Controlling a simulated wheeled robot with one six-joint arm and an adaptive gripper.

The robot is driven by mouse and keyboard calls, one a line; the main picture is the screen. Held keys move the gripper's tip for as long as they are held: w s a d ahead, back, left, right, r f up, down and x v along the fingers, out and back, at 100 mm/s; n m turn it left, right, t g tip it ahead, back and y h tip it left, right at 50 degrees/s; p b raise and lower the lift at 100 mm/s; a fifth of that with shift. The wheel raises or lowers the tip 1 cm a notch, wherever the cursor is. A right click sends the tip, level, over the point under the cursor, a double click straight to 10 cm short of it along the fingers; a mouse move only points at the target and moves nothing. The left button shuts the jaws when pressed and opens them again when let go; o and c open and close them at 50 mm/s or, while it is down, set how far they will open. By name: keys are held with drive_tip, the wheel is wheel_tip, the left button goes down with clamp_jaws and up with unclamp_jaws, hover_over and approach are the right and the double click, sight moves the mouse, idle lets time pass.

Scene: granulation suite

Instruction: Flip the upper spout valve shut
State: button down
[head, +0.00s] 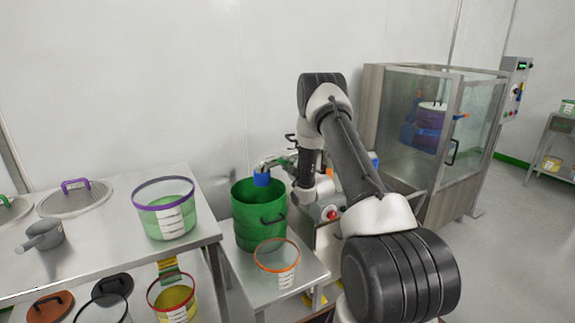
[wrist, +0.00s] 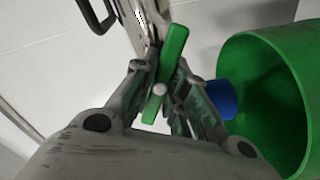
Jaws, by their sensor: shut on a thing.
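The spout valve's green lever (wrist: 175,48) shows in the wrist view on a shiny steel pipe (wrist: 134,18), with a pale round pivot at its middle. My gripper (wrist: 162,92) is shut on the green lever, one finger on each side of its lower part. The lever stands tilted, its upper end leaning right. A blue spout end (wrist: 223,99) shows right of the fingers, at the mouth of a green bucket (wrist: 268,70). In the head view my gripper (head: 285,160) is at the spout, and the blue end (head: 262,180) hangs over the green bucket (head: 258,232). My arm hides much of the machine.
The bucket stands on a low steel table (head: 305,262) with an orange-rimmed clear container (head: 277,256). A steel bench (head: 100,237) at left holds a purple-rimmed container (head: 165,207), a scoop (head: 42,235) and sieve lids. A glass-fronted cabinet (head: 400,110) stands at right behind my arm.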

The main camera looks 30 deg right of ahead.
drive_tip(key=m, duration=0.6)
drive_tip(key=shift+m, duration=0.3)
drive_tip(key=m, duration=0.5)
drive_tip(key=shift+f+m, duration=0.1)
drive_tip(key=shift+m, duration=0.3)
drive_tip(key=c, duration=1.4)
unclamp_jaws()
drive_tip(key=shift+o, duration=0.2)
drive_tip(key=shift+s, duration=0.1)
drive_tip(key=s, duration=1.1)
drive_tip(key=shift+s+d, duration=0.2)
drive_tip(key=shift+s, duration=0.2)
